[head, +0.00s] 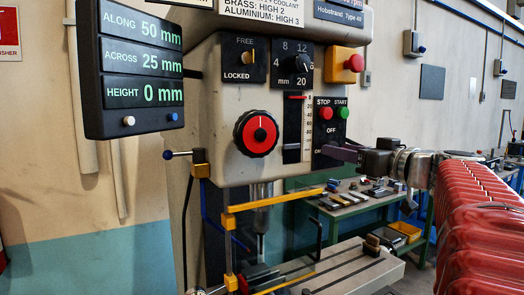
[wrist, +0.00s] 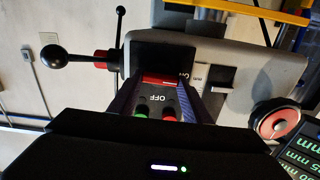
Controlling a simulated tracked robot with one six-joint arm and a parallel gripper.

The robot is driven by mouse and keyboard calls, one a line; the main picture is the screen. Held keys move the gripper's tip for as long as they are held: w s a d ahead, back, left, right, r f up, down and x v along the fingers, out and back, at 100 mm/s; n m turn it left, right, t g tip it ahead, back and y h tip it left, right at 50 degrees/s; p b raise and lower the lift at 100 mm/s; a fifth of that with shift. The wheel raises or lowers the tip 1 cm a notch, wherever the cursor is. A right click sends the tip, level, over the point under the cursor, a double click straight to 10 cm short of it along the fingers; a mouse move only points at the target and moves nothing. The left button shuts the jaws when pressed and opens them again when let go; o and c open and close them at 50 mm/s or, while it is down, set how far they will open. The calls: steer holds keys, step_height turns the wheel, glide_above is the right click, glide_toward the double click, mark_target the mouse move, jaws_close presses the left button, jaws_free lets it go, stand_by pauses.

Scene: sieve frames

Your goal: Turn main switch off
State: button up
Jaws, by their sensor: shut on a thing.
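The dark switch panel (head: 322,120) is on the front of the machine head, with a red STOP button (head: 326,113) and a green START button (head: 343,112). OFF is printed below the buttons and ON at the lower left. My gripper (head: 335,152) reaches in from the right at the panel's lower part and hides the main switch in the head view. In the wrist view, the red main switch (wrist: 160,82) shows between my purple fingers, which are shut on it. ON is printed by its right end, and OFF on the near side.
A black slider plate (head: 295,128) and a red-black knob (head: 256,134) are left of the panel. A red button on a yellow box (head: 354,63) is above. A yellow-framed guard (head: 270,202) hangs below, over the machine table (head: 345,268).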

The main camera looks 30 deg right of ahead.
steer(key=shift+d+f+m, duration=0.1)
steer(key=shift+d+m, duration=0.05)
steer(key=shift+m, duration=4.25)
steer(key=shift+d+f+m, duration=0.1)
steer(key=shift+d+m, duration=0.05)
steer(key=shift+m, duration=4.25)
steer(key=o, duration=1)
steer(key=shift+o, duration=0.2)
